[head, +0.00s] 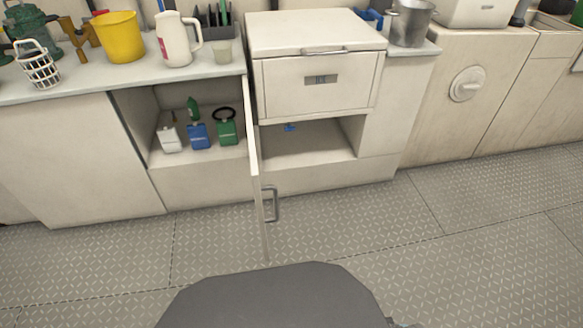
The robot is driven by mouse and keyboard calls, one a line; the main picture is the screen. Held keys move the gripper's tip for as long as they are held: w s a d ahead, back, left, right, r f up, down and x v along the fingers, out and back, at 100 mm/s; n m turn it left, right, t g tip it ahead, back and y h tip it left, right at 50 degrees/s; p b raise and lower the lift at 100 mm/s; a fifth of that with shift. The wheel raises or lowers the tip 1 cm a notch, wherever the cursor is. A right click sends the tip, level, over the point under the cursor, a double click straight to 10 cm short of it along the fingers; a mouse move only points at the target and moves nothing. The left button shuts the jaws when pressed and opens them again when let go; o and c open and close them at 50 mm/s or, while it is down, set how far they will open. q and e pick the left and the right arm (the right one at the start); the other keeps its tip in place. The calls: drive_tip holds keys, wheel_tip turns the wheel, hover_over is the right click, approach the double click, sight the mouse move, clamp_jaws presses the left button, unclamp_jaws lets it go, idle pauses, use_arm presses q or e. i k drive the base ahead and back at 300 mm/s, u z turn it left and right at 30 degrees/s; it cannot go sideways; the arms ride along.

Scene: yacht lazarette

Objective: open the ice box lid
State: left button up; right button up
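The ice box (285,88) is a cream white box with a small label on its front, set between the counters. Its lid (310,28) lies flat and shut on top. A metal bar handle (324,51) runs along the lid's front edge. Neither of my grippers shows in the head view, and nothing touches the lid or the handle.
A cabinet door (254,170) stands open left of the ice box, jutting toward me. Several small bottles stand inside that cabinet. A yellow bucket (119,38) and white jug (176,40) stand left; a metal pot (411,24) stands right. The patterned floor (400,250) is clear.

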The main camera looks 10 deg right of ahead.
sight(309, 32)
drive_tip(key=z, duration=2.15)
drive_tip(key=i, duration=0.75)
drive_tip(key=u, duration=2.75)
drive_tip(key=i, duration=0.5)
drive_tip(key=z, duration=0.05)
